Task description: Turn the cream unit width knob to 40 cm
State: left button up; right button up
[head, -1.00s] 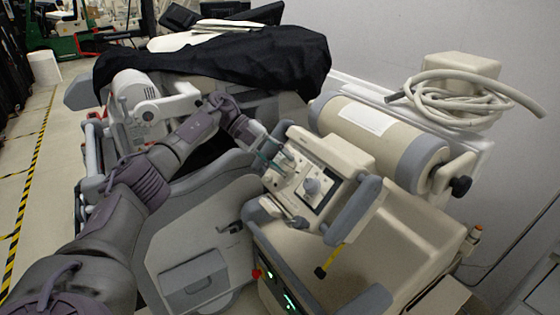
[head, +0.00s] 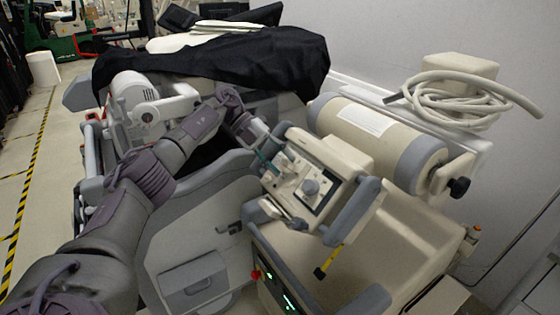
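The cream unit (head: 330,165) has a control panel on its tilted face, with a grey round knob (head: 311,187) near the middle. My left gripper (head: 270,157) reaches in from the left, at the panel's upper-left edge. Its teal-tipped fingers are beside or over small parts there, apart from the grey round knob. The fingers are too small to tell whether they are open or touching anything. Scale marks and any width reading cannot be made out. My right gripper is not in view.
A cream cylinder with grey ends (head: 375,135) lies behind the unit, with a coiled hose (head: 450,100) to its right. A black cover (head: 225,58) drapes over the cart behind my arm. A grey cart panel (head: 195,235) stands below my arm. A yellow strap (head: 329,262) hangs under the unit.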

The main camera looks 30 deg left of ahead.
pick_arm(q)
jog(key=shift+o, duration=0.3)
jog(key=w+v, duration=0.1)
jog(key=v, duration=0.6)
jog(key=shift+s+a, duration=0.2)
jog(key=shift+s, duration=0.3)
jog(key=shift+r, duration=0.15)
